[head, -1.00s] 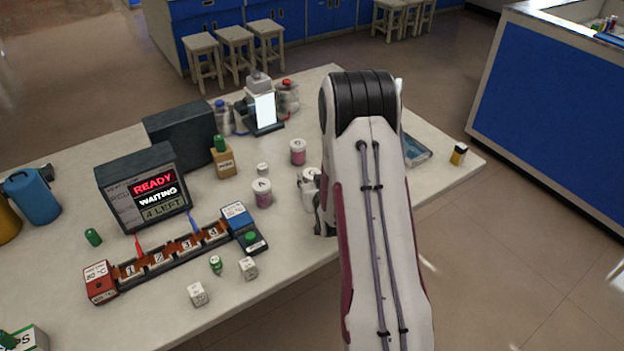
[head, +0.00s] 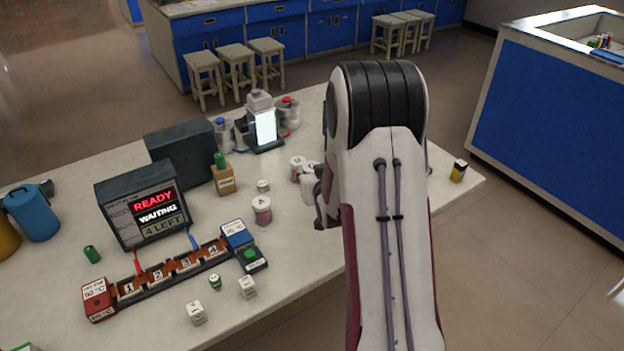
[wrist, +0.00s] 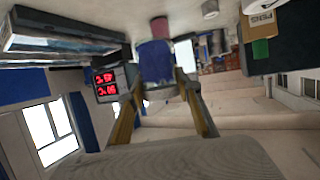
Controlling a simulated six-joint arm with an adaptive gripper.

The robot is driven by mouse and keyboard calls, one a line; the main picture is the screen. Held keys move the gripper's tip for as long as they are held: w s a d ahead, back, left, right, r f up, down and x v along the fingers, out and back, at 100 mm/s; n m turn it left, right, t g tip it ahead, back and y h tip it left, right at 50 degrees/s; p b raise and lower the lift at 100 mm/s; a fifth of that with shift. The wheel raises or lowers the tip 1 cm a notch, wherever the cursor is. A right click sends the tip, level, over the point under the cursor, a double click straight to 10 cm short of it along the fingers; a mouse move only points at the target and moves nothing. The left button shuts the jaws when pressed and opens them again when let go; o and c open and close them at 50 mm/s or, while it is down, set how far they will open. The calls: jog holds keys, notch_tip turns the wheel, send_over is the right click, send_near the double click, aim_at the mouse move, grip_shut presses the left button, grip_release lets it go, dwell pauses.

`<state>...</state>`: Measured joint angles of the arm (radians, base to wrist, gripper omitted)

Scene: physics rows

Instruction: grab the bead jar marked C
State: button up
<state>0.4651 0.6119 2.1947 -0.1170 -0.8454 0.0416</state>
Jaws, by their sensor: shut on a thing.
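My gripper (head: 322,205) is mostly hidden behind my arm in the head view. It is shut on a pale bead jar (head: 307,186), partly covered by my gripper. In the wrist view a bluish, blurred jar body (wrist: 156,65) sits between my two fingers. I cannot read a letter on the held jar. A pink bead jar marked A (head: 262,210) stands to its left on the table. Another pink jar (head: 297,165) stands close behind the held one. I cannot tell whether the held jar touches the table.
A small white item (head: 263,186) lies behind jar A. A slotted rack (head: 175,268) and a display box (head: 143,205) reading READY, WAITING stand at left.

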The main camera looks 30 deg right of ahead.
jog(key=shift+r, duration=0.6)
